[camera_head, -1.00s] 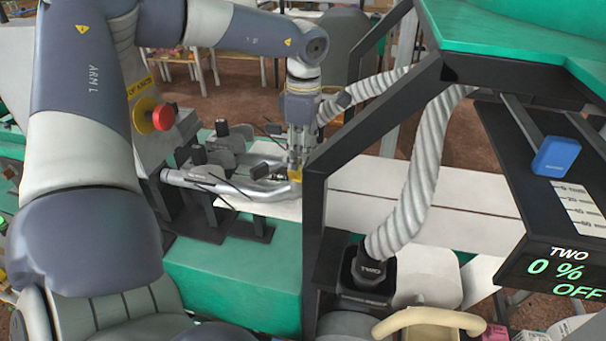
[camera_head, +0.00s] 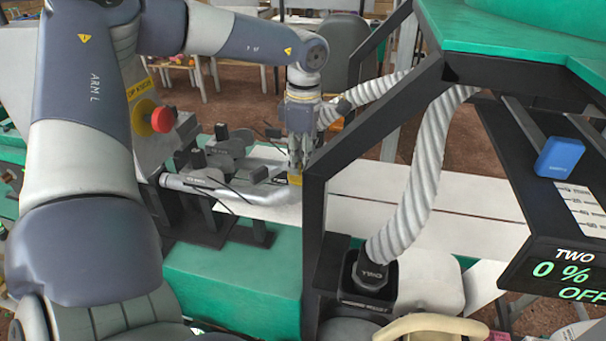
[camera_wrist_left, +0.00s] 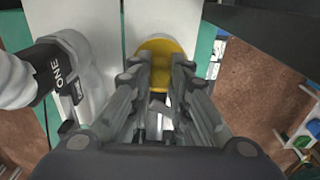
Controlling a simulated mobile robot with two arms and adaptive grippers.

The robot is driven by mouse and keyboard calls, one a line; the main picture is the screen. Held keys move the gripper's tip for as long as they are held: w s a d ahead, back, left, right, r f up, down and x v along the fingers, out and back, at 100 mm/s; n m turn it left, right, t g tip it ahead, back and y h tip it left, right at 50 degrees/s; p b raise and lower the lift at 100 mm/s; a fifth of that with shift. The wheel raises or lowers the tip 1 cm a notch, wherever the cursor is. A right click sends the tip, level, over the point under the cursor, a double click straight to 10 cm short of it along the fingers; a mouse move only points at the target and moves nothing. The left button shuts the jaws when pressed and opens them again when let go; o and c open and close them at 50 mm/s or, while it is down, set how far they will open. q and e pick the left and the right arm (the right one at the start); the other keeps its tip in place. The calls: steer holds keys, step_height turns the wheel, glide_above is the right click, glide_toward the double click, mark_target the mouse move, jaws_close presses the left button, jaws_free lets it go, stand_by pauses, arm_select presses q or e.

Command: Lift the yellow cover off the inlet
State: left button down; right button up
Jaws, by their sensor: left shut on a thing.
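The yellow cover (camera_head: 295,179) shows as a small patch at the right end of the curved grey metal pipe in the head view. In the left wrist view the yellow cover (camera_wrist_left: 158,62) lies between and beyond my fingers. My left gripper (camera_head: 299,165) points down from above and is shut on the cover. It also shows in the left wrist view (camera_wrist_left: 161,88). The inlet under the cover is hidden, and I cannot tell whether the cover is seated or raised. My right gripper is not in view.
A black frame post (camera_head: 314,250) stands close to the right of my left gripper. A red stop button (camera_head: 163,119) is at the left. A pale board (camera_head: 430,210) extends to the right.

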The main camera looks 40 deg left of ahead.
arm_select(q)
steer(key=shift+r, duration=0.1)
steer(key=shift+r+p, duration=1.6)
steer(key=shift+r, duration=1.35)
